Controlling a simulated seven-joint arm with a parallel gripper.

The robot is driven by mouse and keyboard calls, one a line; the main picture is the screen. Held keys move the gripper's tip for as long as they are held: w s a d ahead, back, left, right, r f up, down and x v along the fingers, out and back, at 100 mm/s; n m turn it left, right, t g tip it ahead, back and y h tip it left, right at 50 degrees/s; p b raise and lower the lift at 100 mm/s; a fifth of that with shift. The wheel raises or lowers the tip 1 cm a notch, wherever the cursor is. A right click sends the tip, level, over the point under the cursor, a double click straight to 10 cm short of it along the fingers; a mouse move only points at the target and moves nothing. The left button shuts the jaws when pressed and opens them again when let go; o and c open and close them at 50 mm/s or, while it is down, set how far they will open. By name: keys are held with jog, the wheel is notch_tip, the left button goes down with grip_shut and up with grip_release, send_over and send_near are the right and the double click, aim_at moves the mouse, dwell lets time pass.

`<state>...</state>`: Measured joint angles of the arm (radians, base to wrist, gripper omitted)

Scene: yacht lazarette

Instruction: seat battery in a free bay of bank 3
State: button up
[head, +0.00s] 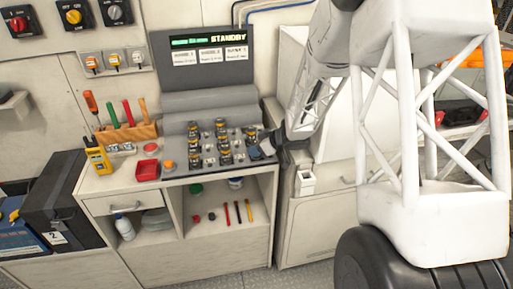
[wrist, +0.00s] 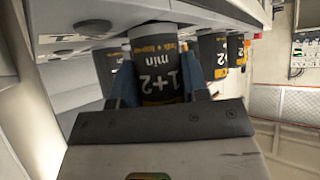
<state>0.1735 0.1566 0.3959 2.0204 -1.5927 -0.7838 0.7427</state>
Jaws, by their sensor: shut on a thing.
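My gripper (wrist: 160,90) is shut on a dark grey battery (wrist: 158,68) with an orange band and white "1+2 min" lettering, upside down in the wrist view. Its blue fingers sit on both sides of the battery. In the head view my gripper (head: 262,150) is at the right edge of the grey battery panel (head: 180,158); the held battery cannot be made out there. Several seated batteries (head: 222,133) with yellow and black tops stand in columns on the panel. Other batteries (wrist: 213,55) show beside the held one in the wrist view. The bank numbers are too small to read.
A screen (head: 208,40) reading STANDBY stands behind the panel, with three white cards. A white cabinet (head: 335,115) stands at right.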

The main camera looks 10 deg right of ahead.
jog(key=o, duration=1.1)
jog(key=shift+r, duration=0.7)
notch_tip(320, 180, up, 6)
jog(key=shift+r, duration=0.1)
jog(key=w+a+r+m+t+h, duration=0.3)
jog(key=w+a+r+m+h, duration=0.15)
jog(key=w+a, duration=0.45)
jog(key=shift+w+a+m+h, duration=0.85)
jog(key=shift+a+m, duration=1)
jog(key=shift+a, duration=2.95)
jog(key=shift+t, duration=0.4)
jog(key=shift+w+a+f, duration=0.25)
jog(key=shift+w+a, duration=0.05)
jog(key=shift+w, duration=1.15)
jog(key=shift+w+a+f, duration=0.3)
jog(key=shift+w, duration=1.15)
jog(key=shift+w+a+f, duration=0.25)
jog(key=shift+w+a, duration=0.05)
jog(key=shift+w, duration=1.15)
